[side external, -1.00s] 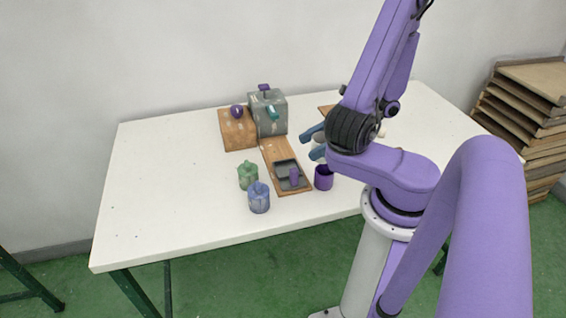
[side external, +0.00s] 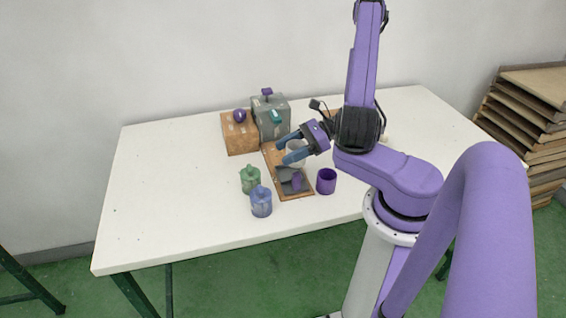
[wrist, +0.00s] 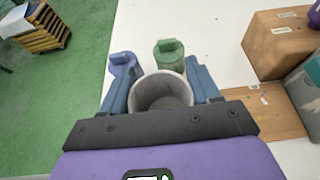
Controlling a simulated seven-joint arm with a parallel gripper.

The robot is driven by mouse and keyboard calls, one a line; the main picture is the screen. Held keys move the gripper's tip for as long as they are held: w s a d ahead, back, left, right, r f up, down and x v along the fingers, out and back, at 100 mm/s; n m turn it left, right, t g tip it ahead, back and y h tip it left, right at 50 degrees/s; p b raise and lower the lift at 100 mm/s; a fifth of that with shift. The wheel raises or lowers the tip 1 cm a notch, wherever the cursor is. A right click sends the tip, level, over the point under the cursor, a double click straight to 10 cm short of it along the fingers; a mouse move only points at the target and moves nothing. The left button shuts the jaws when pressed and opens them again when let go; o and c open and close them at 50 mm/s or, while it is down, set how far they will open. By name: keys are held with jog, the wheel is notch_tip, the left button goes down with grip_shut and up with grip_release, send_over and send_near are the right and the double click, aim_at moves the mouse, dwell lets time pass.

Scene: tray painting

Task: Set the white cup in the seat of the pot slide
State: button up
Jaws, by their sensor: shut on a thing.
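My gripper (side external: 288,149) is shut on the white cup (side external: 298,147), holding it upright above the wooden board of the pot slide (side external: 304,192). In the wrist view the cup (wrist: 164,96) sits between the two blue fingers, its open mouth facing the camera, and it looks empty. The dark grey carriage (side external: 284,186) with a purple upright handle (side external: 296,182) is at the near end of the board. The cup and fingers hide part of the board and carriage. I cannot see the seat clearly.
A green lidded jar (side external: 250,180) and a blue one (side external: 261,203) stand left of the board. A purple cup (side external: 326,181) stands close on its right. A grey box (side external: 271,118) and a brown block (side external: 240,138) stand behind. The table's left side is clear.

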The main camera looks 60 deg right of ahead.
jog(key=w+f, duration=0.2)
jog(key=shift+d+f, duration=0.3)
jog(key=shift+w+d+f, duration=0.1)
jog(key=shift+w+f, duration=0.05)
jog(key=shift+f, duration=1.5)
jog(key=shift+f, duration=0.15)
jog(key=o, duration=0.8)
jog(key=shift+o, duration=0.2)
